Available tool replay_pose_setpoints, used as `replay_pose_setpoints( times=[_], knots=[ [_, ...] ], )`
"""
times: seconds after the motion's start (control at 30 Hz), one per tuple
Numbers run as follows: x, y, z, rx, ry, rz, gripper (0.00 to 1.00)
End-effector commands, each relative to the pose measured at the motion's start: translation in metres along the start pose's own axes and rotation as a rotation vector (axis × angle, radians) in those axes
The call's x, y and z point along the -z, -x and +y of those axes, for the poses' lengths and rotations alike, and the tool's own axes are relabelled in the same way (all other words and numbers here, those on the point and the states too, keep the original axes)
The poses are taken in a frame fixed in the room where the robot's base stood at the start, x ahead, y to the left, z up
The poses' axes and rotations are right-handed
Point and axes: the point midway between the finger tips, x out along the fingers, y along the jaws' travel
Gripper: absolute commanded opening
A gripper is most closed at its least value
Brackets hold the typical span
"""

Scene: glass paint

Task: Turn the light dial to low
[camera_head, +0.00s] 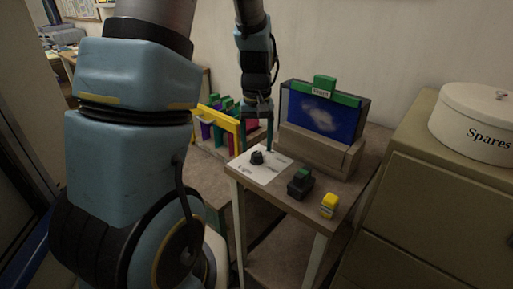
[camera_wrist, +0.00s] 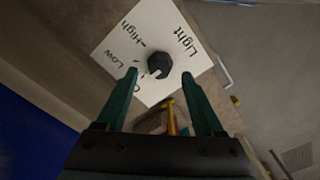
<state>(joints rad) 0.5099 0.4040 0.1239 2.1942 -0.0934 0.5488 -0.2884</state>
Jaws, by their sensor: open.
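The light dial (camera_head: 257,157) is a dark, faceted knob on a white plate (camera_head: 269,177) at the left end of a small wooden table. In the wrist view the dial (camera_wrist: 159,64) sits on the plate (camera_wrist: 128,40), which reads "Light", "High" and "Low"; a further label is partly hidden by a finger. A small pale mark shows at the dial's lower left edge; I cannot tell its exact setting. My gripper (camera_head: 257,141) points down above the dial. In the wrist view my gripper (camera_wrist: 159,76) is open, its green fingers either side of the dial and apparently clear of it.
A framed blue picture in a wooden stand (camera_head: 322,113) stands behind the dial. A dark green block (camera_head: 300,184) and a yellow item (camera_head: 329,205) lie to its right. A yellow-framed rack (camera_head: 216,119) is behind left. A cabinet (camera_head: 430,190) bears a "Spares" tin (camera_head: 478,120).

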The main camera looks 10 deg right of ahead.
Motion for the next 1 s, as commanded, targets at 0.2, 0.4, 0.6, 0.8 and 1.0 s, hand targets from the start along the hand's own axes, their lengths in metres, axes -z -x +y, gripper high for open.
replay_pose_setpoints(
  times=[0.2, 0.4, 0.6, 0.8, 1.0],
  knots=[
    [0.000, -0.021, 0.000, 0.000, -0.001, -0.001, 0.69],
    [0.000, -0.025, 0.000, 0.000, -0.001, 0.001, 0.69],
    [0.000, -0.025, 0.000, 0.000, -0.001, 0.001, 0.62],
    [0.000, -0.025, 0.000, 0.000, -0.001, 0.001, 0.40],
    [0.000, -0.025, 0.000, 0.000, -0.001, 0.001, 0.17]
  ],
)
